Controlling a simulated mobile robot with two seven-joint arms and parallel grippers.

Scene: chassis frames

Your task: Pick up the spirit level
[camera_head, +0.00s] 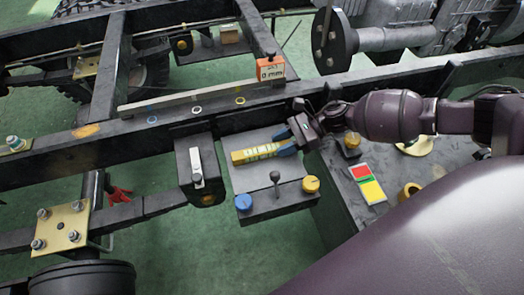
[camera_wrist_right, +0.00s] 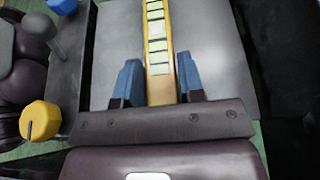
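The spirit level (camera_head: 255,153) is a yellow bar with a row of pale windows. It lies on a grey plate (camera_head: 238,183) beside the dark chassis rail. My right gripper (camera_head: 283,142), with blue fingers, is at the level's right end. In the right wrist view the level (camera_wrist_right: 156,40) runs between the two fingers of the gripper (camera_wrist_right: 157,65), with a gap on each side. The right gripper is open and its fingers straddle the level's near end without visibly gripping it. My left gripper is not in view.
A blue knob (camera_head: 243,202), a lever (camera_head: 275,178) and a yellow knob (camera_head: 311,184) stand along the plate's front. A white-handled switch (camera_head: 196,166) is to the left. The chassis rail (camera_head: 100,143) runs behind.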

